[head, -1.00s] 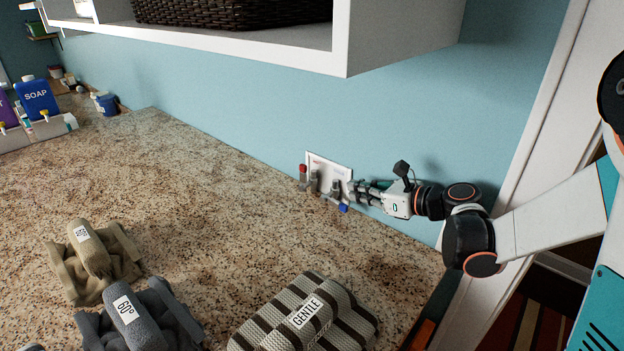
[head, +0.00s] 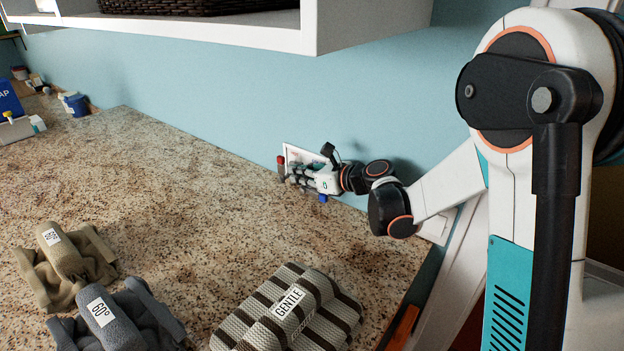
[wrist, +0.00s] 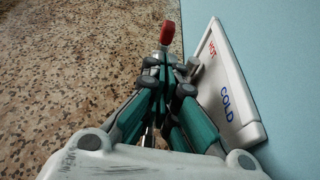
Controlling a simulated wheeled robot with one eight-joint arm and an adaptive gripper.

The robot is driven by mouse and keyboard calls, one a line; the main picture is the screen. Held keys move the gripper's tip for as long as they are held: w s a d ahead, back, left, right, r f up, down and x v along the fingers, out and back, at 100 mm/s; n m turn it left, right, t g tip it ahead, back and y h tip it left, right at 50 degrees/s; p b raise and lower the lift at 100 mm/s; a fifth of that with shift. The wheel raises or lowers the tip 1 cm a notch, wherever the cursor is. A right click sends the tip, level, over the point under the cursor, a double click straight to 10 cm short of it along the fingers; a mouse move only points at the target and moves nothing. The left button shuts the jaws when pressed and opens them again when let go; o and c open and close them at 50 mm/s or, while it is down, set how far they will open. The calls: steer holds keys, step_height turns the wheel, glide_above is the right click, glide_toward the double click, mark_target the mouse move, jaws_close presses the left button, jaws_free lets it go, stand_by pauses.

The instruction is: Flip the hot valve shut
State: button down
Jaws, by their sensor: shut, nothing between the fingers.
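The hot valve has a red handle (head: 281,161) and stands at the left end of the white wall plate (head: 292,150) in the head view. In the wrist view the red handle (wrist: 167,34) points up just beyond my fingertips. The plate (wrist: 236,70) there reads HOT and COLD. My gripper (head: 290,176) is shut and empty, its tips close to the red valve's base; whether they touch it I cannot tell. In the wrist view my gripper (wrist: 162,66) hides much of the valve bodies. The blue cold handle (head: 323,198) shows below my gripper.
The granite counter (head: 190,210) is open left of the valves. Folded towels, including a striped one labelled GENTLE (head: 290,308), lie at the front. A white shelf (head: 370,30) overhangs the wall. A soap bottle (head: 8,98) stands far left.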

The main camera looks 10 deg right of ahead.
steer(key=shift+w+a, duration=0.45)
steer(key=shift+w, duration=0.05)
steer(key=shift+r, duration=0.1)
steer(key=shift+a+r+g+h+p, duration=0.1)
steer(key=shift+a+g+h+p, duration=0.05)
steer(key=shift+g+h+p, duration=0.2)
